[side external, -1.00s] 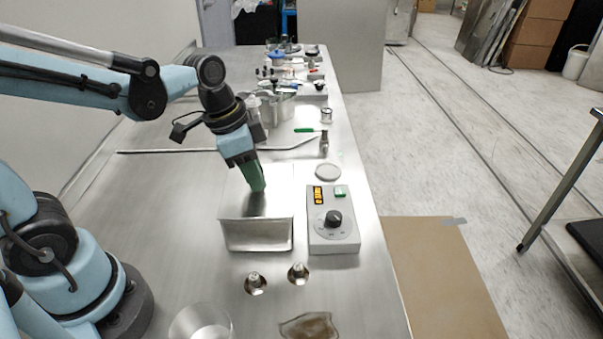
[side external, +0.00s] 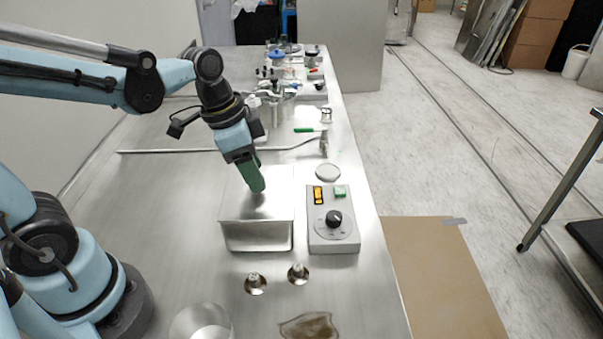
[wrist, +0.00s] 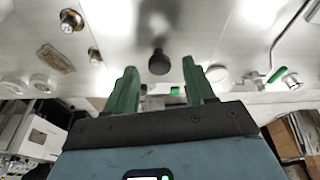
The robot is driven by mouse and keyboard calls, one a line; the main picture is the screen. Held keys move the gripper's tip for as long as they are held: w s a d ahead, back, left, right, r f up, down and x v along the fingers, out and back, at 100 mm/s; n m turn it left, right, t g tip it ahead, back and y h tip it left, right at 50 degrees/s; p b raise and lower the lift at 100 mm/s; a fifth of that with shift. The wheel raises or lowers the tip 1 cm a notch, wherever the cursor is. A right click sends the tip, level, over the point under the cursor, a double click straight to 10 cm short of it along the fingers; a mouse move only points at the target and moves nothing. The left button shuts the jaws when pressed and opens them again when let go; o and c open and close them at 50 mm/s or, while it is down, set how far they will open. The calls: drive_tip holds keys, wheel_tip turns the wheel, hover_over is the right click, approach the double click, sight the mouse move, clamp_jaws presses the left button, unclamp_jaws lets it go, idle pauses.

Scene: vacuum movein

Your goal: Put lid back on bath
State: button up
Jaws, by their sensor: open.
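The bath (side external: 258,238) is a steel box in the middle of the bench in the side view. Its flat steel lid (side external: 230,208) lies level over the top and overhangs the front wall slightly. My gripper (side external: 258,190), with green fingers, is a little above the lid. In the wrist view my gripper (wrist: 160,85) is open with nothing between its fingers. A black knob (wrist: 158,64) on the steel surface shows beyond the fingertips, apart from them. Whether the lid fits tightly at its far edge cannot be seen.
The control box (side external: 333,240) stands just right of the bath. Two small metal fittings (side external: 255,284) (side external: 298,273) and a glass beaker (side external: 202,322) are in front. A round dish (side external: 328,172) and a metal rod (side external: 170,151) lie behind. The bench left of the bath is clear.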

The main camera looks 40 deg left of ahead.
drive_tip(key=v, duration=1.1)
drive_tip(key=n+t+y, duration=0.2)
drive_tip(key=n+t, duration=0.2)
drive_tip(key=n, duration=0.2)
hover_over(239, 193)
drive_tip(key=f, duration=0.7)
drive_tip(key=shift+a+f, duration=0.15)
drive_tip(key=shift+a, duration=0.15)
drive_tip(key=shift+f+n+t, duration=0.3)
drive_tip(key=shift+f+n, duration=0.1)
drive_tip(key=shift+f, duration=0.1)
drive_tip(key=shift+o, duration=0.4)
